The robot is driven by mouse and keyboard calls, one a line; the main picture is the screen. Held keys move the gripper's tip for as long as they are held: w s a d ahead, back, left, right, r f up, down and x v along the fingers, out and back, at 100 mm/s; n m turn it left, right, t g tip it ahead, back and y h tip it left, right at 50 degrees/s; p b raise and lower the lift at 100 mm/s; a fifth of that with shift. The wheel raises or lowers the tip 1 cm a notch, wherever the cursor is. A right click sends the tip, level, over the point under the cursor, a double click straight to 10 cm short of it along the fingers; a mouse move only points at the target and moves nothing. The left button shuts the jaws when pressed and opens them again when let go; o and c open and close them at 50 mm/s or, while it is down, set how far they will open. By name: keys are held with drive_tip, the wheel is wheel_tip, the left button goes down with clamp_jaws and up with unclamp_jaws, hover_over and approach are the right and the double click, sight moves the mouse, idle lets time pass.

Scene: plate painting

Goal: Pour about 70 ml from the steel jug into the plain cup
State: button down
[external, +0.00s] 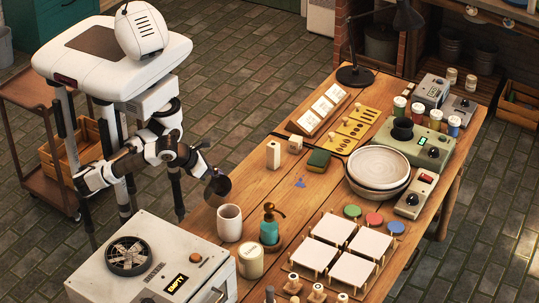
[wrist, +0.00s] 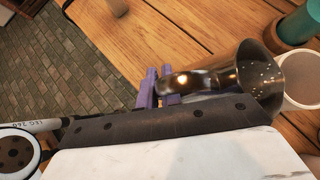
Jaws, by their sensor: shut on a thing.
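The steel jug (external: 218,187) is in my gripper (external: 204,173), in the air just above and left of the plain cup (external: 229,222). In the wrist view my purple fingers (wrist: 160,88) are shut on the handle of the jug (wrist: 250,82). The jug looks tilted, with its mouth toward the cup (wrist: 303,82), whose near side the jug's rim partly hides. The cup stands upright on the table. No stream shows, and the levels in the jug and cup cannot be read.
A teal pump bottle (external: 269,230) and a pale lidded jar (external: 250,262) stand close to the cup on its right and front. A grey machine with a fan (external: 150,265) is at front left. White tiles (external: 335,229) on racks and a bowl stack (external: 378,170) lie farther right.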

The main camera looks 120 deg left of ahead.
drive_tip(key=shift+n+t+h, duration=0.5)
drive_tip(key=shift+t, duration=0.2)
drive_tip(key=f+b, duration=0.1)
drive_tip(key=b, duration=0.1)
drive_tip(key=s+f+b, duration=0.1)
drive_tip(key=b, duration=0.1)
drive_tip(key=a+f+b, duration=0.1)
drive_tip(key=f+b, duration=0.1)
drive_tip(key=b, duration=0.1)
drive_tip(key=shift+s, duration=0.25)
drive_tip(key=f+b, duration=0.1)
drive_tip(key=b, duration=0.2)
drive_tip(key=s+a+f+n+t+h+b, duration=0.1)
drive_tip(key=b, duration=0.2)
drive_tip(key=shift+t, duration=0.3)
drive_tip(key=shift+s+f+n+t+h+b, duration=0.1)
drive_tip(key=shift+f+n+t+h+b, duration=0.25)
drive_tip(key=shift+b, duration=0.6)
drive_tip(key=shift+r, duration=0.15)
drive_tip(key=shift+r, duration=0.1)
